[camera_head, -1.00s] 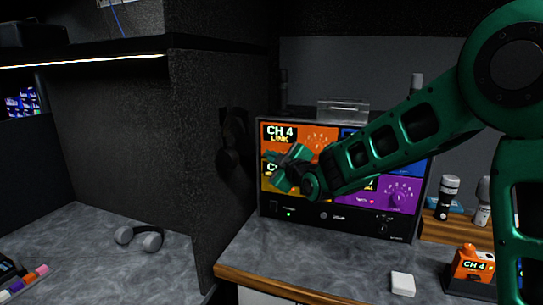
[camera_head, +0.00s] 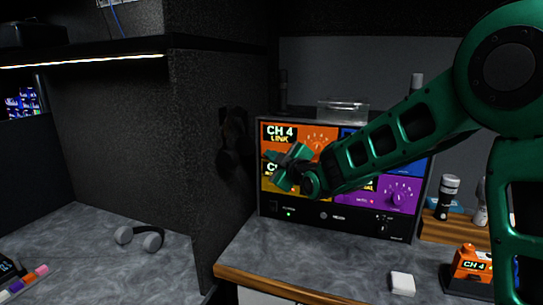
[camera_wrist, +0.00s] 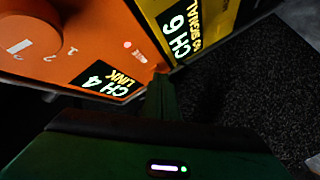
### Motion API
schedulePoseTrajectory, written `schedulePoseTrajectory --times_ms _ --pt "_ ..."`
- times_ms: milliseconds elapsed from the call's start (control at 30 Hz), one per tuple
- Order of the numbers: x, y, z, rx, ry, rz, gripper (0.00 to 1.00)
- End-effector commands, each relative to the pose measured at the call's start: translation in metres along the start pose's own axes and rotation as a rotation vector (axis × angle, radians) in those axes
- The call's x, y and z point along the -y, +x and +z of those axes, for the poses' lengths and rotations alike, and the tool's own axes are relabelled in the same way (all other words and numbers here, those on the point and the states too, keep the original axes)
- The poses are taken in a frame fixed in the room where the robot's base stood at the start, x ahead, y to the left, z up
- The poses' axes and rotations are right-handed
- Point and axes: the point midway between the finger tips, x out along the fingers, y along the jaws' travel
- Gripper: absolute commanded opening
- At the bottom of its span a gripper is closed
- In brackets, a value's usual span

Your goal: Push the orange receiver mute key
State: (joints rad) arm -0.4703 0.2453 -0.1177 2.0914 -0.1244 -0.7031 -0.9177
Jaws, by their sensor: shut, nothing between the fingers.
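The orange receiver (camera_head: 285,133) is the upper left panel of the rack, with a "CH 4 LINK" display and a round knob. It also fills the left of the wrist view (camera_wrist: 75,60). My gripper (camera_head: 283,168) is shut and empty in front of the rack's left side, covering part of the panels. In the wrist view its fingertips (camera_wrist: 161,74) appear near the border of the orange and yellow panels; contact cannot be told.
The yellow "CH 6" receiver (camera_wrist: 193,35) adjoins the orange one. A purple receiver (camera_head: 400,193) is at the rack's lower right. A dark partition with hanging headphones (camera_head: 232,140) stands close left.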

Motion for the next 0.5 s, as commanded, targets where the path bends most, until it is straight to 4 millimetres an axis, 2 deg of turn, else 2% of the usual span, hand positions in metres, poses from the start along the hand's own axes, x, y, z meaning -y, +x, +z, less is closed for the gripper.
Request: schedulePoseTrajectory --times_ms 500 --pt "0.0032 -0.0051 -0.0043 0.000 0.000 0.000 0.00"
